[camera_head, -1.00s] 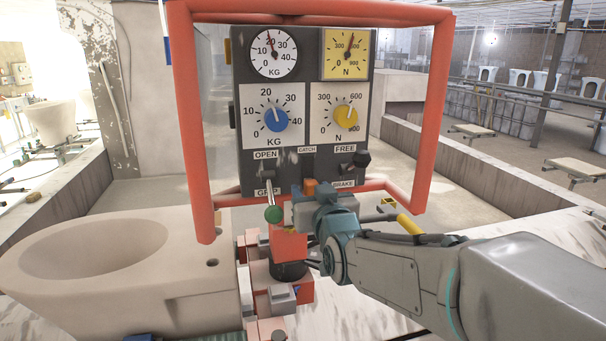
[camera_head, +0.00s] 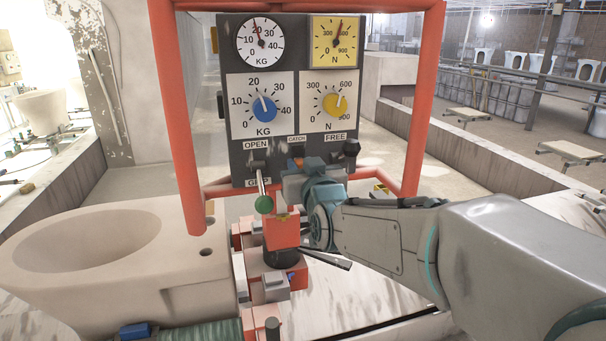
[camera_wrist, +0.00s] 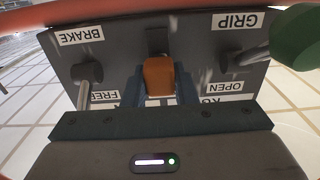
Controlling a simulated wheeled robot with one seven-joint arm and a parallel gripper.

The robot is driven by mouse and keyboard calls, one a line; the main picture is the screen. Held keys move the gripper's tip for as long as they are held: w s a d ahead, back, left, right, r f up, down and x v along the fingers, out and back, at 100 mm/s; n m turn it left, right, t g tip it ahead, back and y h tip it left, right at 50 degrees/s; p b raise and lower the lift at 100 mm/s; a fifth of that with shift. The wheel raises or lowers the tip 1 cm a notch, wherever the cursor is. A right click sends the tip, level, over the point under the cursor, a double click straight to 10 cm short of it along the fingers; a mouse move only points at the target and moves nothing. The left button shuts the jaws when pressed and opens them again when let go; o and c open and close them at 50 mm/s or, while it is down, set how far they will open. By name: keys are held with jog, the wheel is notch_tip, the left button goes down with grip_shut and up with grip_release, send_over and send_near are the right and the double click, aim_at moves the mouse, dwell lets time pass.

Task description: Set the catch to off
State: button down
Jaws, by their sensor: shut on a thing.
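The catch (camera_head: 297,151) is a small orange handle on the dark control panel (camera_head: 238,150), just under the CATCH label (camera_head: 297,138). In the wrist view, which shows the panel upside down, the orange catch (camera_wrist: 159,77) sits between my blue-grey fingers. My gripper (camera_wrist: 160,88) is shut on it. In the head view, my gripper (camera_head: 297,166) reaches in from the right and covers the panel below the catch. No off marking for the catch is readable.
A green-knobbed lever (camera_head: 264,204) by OPEN/GRIP stands close left of my gripper. A black-knobbed lever (camera_head: 351,147) by FREE/BRAKE stands close right. A red frame (camera_head: 418,110) surrounds the panel. A pale basin (camera_head: 170,270) lies lower left.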

jog(key=shift+a+r, duration=0.1)
jog(key=shift+r, duration=1.1)
jog(key=c, duration=1.2)
grip_release()
jog(key=shift+a, duration=0.1)
jog(key=shift+o, duration=0.2)
jog(key=shift+f, duration=0.1)
